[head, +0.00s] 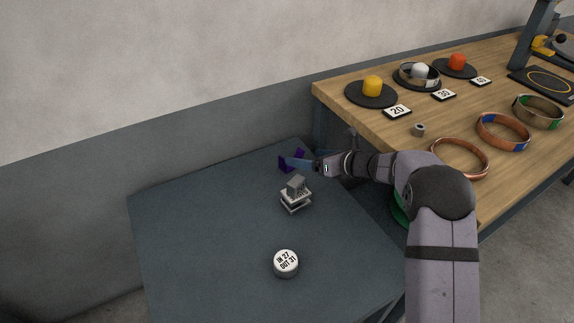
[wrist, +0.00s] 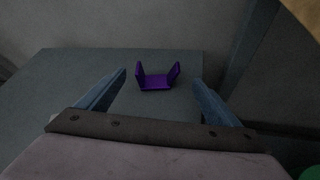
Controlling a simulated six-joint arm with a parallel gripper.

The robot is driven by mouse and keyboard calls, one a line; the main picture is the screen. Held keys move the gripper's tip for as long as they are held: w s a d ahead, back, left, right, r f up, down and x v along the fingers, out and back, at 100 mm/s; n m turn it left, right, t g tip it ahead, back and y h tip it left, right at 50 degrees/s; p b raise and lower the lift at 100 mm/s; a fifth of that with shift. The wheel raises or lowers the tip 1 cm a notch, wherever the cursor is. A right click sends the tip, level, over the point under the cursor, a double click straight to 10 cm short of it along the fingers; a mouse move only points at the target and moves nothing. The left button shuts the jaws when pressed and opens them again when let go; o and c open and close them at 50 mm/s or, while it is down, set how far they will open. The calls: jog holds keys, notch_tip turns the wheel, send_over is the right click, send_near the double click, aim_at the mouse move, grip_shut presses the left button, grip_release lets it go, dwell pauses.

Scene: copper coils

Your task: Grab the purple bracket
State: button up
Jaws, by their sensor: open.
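The purple bracket (wrist: 156,82) sits on the dark grey-blue table (wrist: 80,68), a U shape with a flat base and two upright sides. In the head view the bracket (head: 289,164) is near the table's far right corner, partly hidden by my gripper (head: 300,162). In the wrist view my gripper (wrist: 160,92) is open, its two blue fingers apart. The bracket lies centred in the gap between them, a little beyond the fingertips. I cannot tell whether anything touches it.
A grey metal block on a stand (head: 296,194) is close in front of my gripper. A round white labelled weight (head: 286,263) lies nearer. The wooden bench (head: 345,98) at right holds copper rings (head: 460,158), coloured knobs on black discs and number cards. The table's left side is clear.

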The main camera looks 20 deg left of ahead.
aim_at(296, 156)
jog(key=shift+s+a+x, duration=0.1)
jog(key=shift+s+x, duration=0.05)
jog(key=shift+x, duration=0.8)
jog(key=shift+s+a+x, duration=0.1)
jog(key=shift+s+x, duration=0.1)
jog(key=shift+x, duration=1.6)
jog(key=shift+r, duration=0.1)
jog(key=shift+c, duration=0.6)
